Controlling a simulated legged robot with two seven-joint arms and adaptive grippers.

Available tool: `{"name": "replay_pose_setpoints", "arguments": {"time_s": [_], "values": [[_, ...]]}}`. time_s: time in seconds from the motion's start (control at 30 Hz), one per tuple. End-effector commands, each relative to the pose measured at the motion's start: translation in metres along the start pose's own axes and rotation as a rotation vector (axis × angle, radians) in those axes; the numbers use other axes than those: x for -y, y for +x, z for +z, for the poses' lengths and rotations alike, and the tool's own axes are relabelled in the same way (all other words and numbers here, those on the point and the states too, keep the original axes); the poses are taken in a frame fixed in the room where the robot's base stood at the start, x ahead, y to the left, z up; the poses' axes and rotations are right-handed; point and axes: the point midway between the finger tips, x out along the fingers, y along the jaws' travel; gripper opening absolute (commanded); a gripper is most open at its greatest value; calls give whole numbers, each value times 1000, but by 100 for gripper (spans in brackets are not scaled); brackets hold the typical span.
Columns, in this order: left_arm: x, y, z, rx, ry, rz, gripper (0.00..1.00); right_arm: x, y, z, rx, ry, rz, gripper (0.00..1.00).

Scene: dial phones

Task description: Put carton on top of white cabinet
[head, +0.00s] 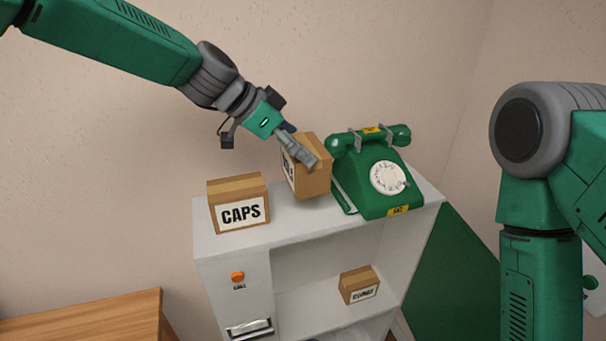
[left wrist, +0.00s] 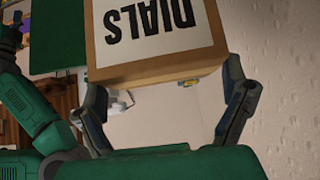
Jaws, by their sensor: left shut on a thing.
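My left gripper (head: 308,155) is shut on a brown carton (head: 318,180). In the left wrist view this carton (left wrist: 155,40) carries a white DIALS label and sits between the two fingers. In the head view it is at the top of the white cabinet (head: 290,225), between the CAPS carton and the green phone. I cannot tell whether its base touches the cabinet top. My right arm shows at the right of the head view, but its gripper is out of view.
The CAPS carton (head: 238,204) stands on the cabinet top at left. The green dial phone (head: 375,178) stands close on the right of the held carton. A smaller carton (head: 358,286) sits on the inner shelf. A wooden table (head: 90,315) is at lower left.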

Motion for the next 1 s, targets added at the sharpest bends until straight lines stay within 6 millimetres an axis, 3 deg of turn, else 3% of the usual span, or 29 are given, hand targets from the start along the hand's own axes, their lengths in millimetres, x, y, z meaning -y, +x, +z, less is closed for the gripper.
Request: {"name": "replay_pose_setpoints", "arguments": {"time_s": [0.5, 0.7, 0.73, 1.0], "values": [[4, 40, 45, -4, -4, 2, 52, 0, -10, 0, 0, 0, 0, 52], [4, 43, 45, -2, -2, 0, 52, 0, -10, 0, 0, 0, 0, 52], [4, 44, 46, -1, -3, 1, 100, 0, -10, 0, 0, 0, 0, 52], [4, 43, 45, -1, -2, 1, 100, 0, -9, 0, 0, 0, 0, 52]]}}
